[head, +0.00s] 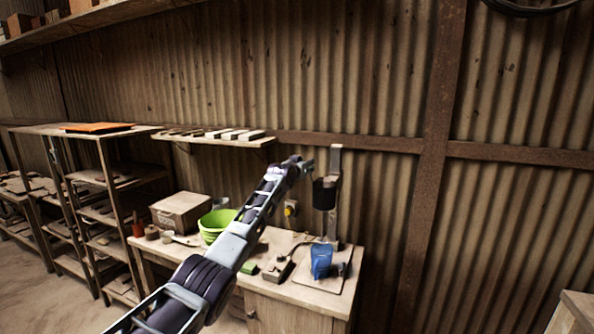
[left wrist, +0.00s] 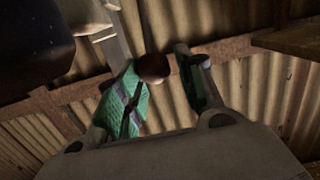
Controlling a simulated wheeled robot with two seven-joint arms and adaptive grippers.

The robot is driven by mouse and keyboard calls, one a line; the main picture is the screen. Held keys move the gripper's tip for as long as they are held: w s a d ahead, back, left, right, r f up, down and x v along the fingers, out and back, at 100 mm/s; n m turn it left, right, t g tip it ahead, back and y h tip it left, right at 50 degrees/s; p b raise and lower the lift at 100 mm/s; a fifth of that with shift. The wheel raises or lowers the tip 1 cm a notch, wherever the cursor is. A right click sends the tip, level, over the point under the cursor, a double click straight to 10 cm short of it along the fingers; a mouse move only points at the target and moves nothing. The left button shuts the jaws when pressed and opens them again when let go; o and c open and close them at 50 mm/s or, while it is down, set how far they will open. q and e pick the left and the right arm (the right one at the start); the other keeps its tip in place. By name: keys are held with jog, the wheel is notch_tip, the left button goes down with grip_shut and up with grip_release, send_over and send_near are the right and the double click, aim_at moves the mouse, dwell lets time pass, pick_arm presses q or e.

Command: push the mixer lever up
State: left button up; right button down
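The mixer (head: 325,194) is a dark cylinder on an upright post at the right end of the workbench. In the left wrist view its dark body (left wrist: 32,38) fills the upper left corner. The mixer lever's round brown knob (left wrist: 152,68) shows between my fingers, close to the left-hand one; whether it touches is unclear. The rest of the lever is hidden. My left gripper (head: 302,168) is raised beside the top of the mixer, on its left. In the wrist view the left gripper (left wrist: 168,90) has its green-padded fingers apart. My right gripper is not in view.
A blue container (head: 321,261) stands below the mixer on the workbench (head: 312,297). A green bowl (head: 216,224) and a cardboard box (head: 180,212) are further left. A wall shelf (head: 215,139) with tiles is left of my gripper. The corrugated wall is behind.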

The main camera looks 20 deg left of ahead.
pick_arm(q)
jog(key=s+r, duration=0.1)
jog(key=s, duration=0.8)
dwell(1.1)
jog(key=shift+s, duration=0.1)
dwell(0.4)
